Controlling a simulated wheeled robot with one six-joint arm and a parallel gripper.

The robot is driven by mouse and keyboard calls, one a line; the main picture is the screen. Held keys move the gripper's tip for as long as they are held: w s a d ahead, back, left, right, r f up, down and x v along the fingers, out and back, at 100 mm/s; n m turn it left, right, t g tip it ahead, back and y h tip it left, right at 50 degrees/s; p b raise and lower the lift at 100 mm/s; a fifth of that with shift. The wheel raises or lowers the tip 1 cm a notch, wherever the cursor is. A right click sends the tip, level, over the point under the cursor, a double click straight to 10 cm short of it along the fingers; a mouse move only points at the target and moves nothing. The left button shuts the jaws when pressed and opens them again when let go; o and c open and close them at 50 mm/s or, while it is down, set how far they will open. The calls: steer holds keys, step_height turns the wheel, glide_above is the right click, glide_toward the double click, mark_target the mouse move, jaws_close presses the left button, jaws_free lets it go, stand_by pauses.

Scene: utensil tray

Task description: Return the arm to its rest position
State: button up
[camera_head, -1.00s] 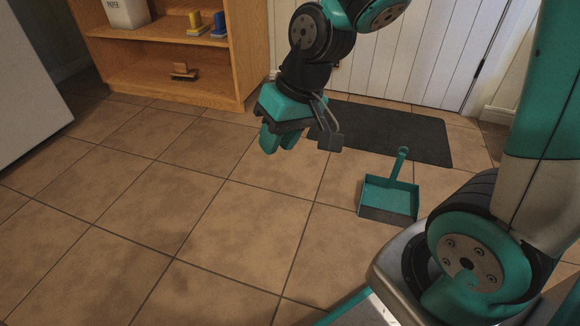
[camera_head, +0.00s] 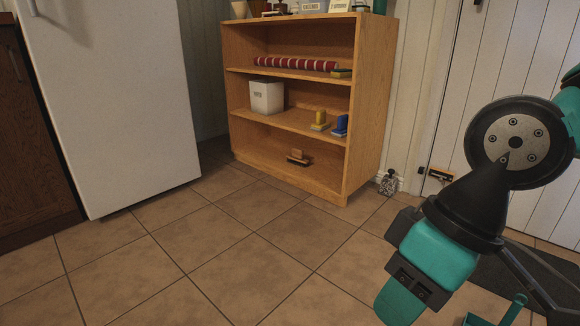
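My arm reaches in from the right edge, with a black and teal wrist. My gripper (camera_head: 400,303) hangs at the lower right, pointing down over the tiled floor. One teal finger shows clearly; the other is hidden or overlapped, so the gap between them cannot be judged. I see nothing held in it.
A wooden shelf unit (camera_head: 362,110) stands at the back with a white bin (camera_head: 267,96), yellow and blue items and a brush (camera_head: 298,157). A white fridge (camera_head: 120,110) is left. A teal dustpan (camera_head: 514,308) partly shows bottom right, near a dark mat (camera_head: 515,270). Centre floor is clear.

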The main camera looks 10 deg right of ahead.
step_height(320, 180, up, 55)
steer(key=p, duration=5.3)
steer(key=shift+d, duration=0.15)
